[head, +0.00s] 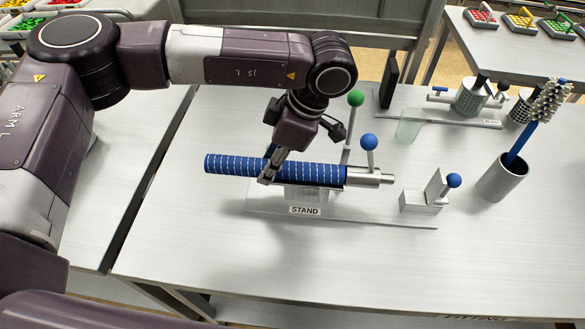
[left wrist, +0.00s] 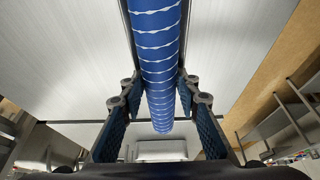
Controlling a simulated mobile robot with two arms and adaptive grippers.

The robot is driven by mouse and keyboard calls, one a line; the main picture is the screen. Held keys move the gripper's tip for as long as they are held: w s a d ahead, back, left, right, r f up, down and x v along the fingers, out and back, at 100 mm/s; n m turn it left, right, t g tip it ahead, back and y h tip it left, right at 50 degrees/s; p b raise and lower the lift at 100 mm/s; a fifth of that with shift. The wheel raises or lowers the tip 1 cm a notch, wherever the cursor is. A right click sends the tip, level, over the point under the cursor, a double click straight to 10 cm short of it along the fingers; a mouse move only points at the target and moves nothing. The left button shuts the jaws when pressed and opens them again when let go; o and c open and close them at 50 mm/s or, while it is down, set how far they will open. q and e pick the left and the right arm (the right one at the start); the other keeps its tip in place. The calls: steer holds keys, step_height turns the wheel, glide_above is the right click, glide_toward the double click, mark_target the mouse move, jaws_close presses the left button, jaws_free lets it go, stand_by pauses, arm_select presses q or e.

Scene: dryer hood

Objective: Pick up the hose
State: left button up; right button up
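The hose (head: 225,164) is a blue tube with thin white wavy stripes. It lies level over the stand (head: 340,212), and its right end meets a silver pipe (head: 366,177). My left gripper (head: 269,168) comes down from above with one finger on each side of the hose. In the left wrist view the hose (left wrist: 158,60) runs between the two fingers (left wrist: 160,85), whose tips sit against its sides; I see no clear gap there. The hose still rests at the stand's height. My right gripper is not in view.
A green-knobbed lever (head: 355,98) and a blue-knobbed lever (head: 369,142) rise behind the hose. To the right stand a metal block with a blue knob (head: 420,202) and a cup holding a brush (head: 502,180). The table's front part is clear.

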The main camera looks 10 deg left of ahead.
arm_select(q)
jaws_close()
